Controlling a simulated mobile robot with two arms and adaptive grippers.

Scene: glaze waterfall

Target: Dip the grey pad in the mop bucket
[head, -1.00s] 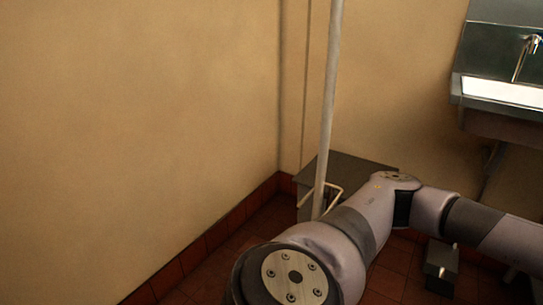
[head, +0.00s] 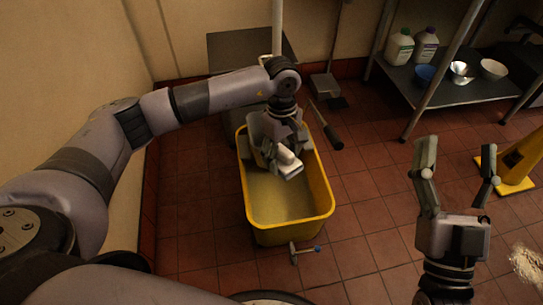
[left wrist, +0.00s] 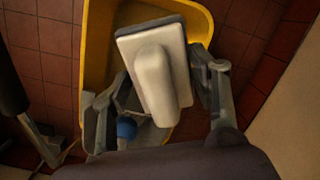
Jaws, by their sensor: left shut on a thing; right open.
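The yellow mop bucket (head: 326,205) stands on the tiled floor in the head view, with murky tan liquid in its front part. My left gripper (head: 284,150) is over its back part, pointing down, shut on the pad (head: 289,163). In the left wrist view the pad (left wrist: 125,45) is a flat rectangular block with a pale raised grip, between the fingers, with the yellow bucket (left wrist: 95,40) behind it. I cannot tell if its underside touches the liquid. My right gripper (head: 457,165) is open and empty, right of the bucket.
A small fitting (head: 294,253) with a blue end is at the bucket's front. A dark-handled tool (head: 326,128) lies right of the bucket. A shelf (head: 445,85) with jugs and bowls stands back right; a yellow floor sign (head: 515,160) stands at right.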

